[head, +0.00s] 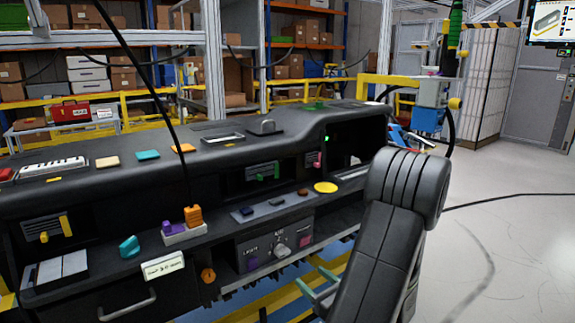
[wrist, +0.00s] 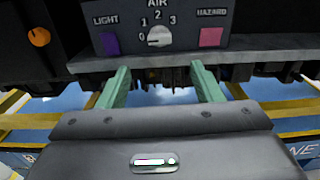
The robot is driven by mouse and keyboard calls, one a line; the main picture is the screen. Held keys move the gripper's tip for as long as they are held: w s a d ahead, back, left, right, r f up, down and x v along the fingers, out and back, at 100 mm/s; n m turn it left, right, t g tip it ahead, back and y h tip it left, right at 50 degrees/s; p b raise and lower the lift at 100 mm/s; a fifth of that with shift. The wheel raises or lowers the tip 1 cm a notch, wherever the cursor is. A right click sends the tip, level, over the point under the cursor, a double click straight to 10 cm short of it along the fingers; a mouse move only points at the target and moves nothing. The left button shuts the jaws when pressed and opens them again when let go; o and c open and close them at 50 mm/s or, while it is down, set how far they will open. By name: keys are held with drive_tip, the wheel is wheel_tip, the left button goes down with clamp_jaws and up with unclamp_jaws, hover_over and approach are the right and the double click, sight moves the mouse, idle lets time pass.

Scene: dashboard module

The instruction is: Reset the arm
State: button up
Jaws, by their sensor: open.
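My gripper (wrist: 160,85) is open and empty in the wrist view, its two green fingers spread apart just below the control panel (wrist: 158,60). The panel carries a purple LIGHT button (wrist: 110,43), a white AIR knob (wrist: 159,37) and a pink HAZARD button (wrist: 211,37). In the head view the green fingers (head: 312,287) show below the same panel, partly hidden by my dark arm. The black dashboard (head: 210,170) spans the left and middle of the head view.
An orange knob (wrist: 39,37) sits left of the panel. An orange and a purple piece stand on a white block (head: 184,233) on the ledge. A drawer handle (head: 127,306) is at lower left. Yellow rails lie below the dashboard. The floor (head: 510,220) at right is open.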

drive_tip(key=p+x, duration=0.1)
drive_tip(key=x, duration=1.1)
drive_tip(key=shift+w+a+r+p, duration=0.2)
drive_tip(key=shift+w+p, duration=0.1)
drive_tip(key=shift+p, duration=0.05)
drive_tip(key=shift+s+d+m+p, duration=0.1)
drive_tip(key=shift+m+p, duration=0.6)
drive_tip(key=shift+p, duration=0.3)
drive_tip(key=m+p, duration=0.4)
drive_tip(key=p, duration=0.3)
drive_tip(key=shift+m, duration=0.3)
drive_tip(key=b, duration=0.3)
approach(285, 254)
drive_tip(key=shift+n+g+y, duration=0.3)
drive_tip(key=shift+n+g, duration=0.1)
drive_tip(key=s, duration=0.1)
drive_tip(key=s+d, duration=0.1)
drive_tip(key=s, duration=0.2)
drive_tip(key=shift+s+d+r, duration=0.1)
drive_tip(key=shift+s+d, duration=0.05)
drive_tip(key=shift+d, duration=0.2)
drive_tip(key=shift+r, duration=0.1)
